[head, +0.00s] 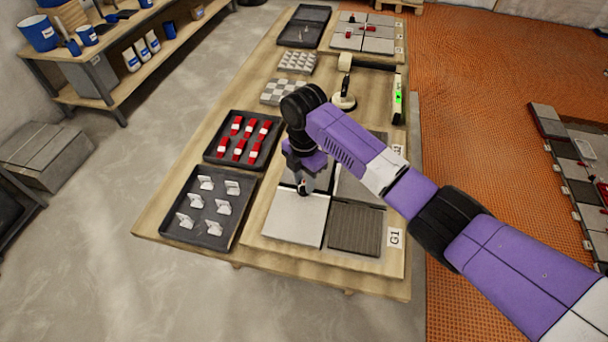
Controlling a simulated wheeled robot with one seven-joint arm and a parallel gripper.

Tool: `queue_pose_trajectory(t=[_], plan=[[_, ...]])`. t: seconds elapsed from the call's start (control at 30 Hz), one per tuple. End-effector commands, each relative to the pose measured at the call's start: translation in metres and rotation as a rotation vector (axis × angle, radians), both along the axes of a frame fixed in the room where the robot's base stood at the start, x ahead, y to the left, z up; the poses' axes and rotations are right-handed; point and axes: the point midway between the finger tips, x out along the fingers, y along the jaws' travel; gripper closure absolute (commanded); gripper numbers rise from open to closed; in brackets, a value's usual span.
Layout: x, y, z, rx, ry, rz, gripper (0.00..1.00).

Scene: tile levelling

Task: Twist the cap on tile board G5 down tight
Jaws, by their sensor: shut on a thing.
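The tile board (330,262) lies on the near end of the wooden table. Its front label (395,238) looks like G1 rather than G5. It carries a light tile (296,224) at front left, a dark ribbed tile (355,228) at front right, and more tiles behind, partly hidden by my arm. My gripper (304,189) points down at the joint at the back of the light tile. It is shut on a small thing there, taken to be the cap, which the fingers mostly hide. I cannot tell how far down the cap sits.
A black tray of red wedge-like parts (213,157) and a black tray of white clips (168,228) stand left of the board. A mallet (365,63), a suction cup tool (344,101) and a green-lit level (398,98) lie behind. Another tile board (366,33) is at the far end.

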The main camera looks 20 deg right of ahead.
Motion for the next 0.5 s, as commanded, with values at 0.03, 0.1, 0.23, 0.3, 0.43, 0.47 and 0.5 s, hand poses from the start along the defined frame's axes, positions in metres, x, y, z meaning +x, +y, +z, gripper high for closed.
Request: queue_pose_trajectory(t=[0.03, 0.1, 0.23, 0.3, 0.43, 0.47, 0.5], plan=[[-0.0005, 0.0006, 0.0039, 0.001, 0.001, -0.043, 1.00], [-0.0006, 0.0006, 0.0039, 0.001, 0.002, -0.110, 1.00], [-0.0006, 0.0003, 0.0039, -0.001, 0.002, -0.233, 1.00], [-0.0007, 0.0002, 0.0037, 0.000, 0.002, -0.301, 1.00], [-0.0004, 0.0000, 0.0037, -0.001, 0.002, -0.424, 1.00], [-0.0004, -0.0001, 0.0038, -0.001, 0.001, -0.453, 1.00], [-0.0004, 0.0004, 0.0038, -0.001, 0.001, -0.490, 1.00]])
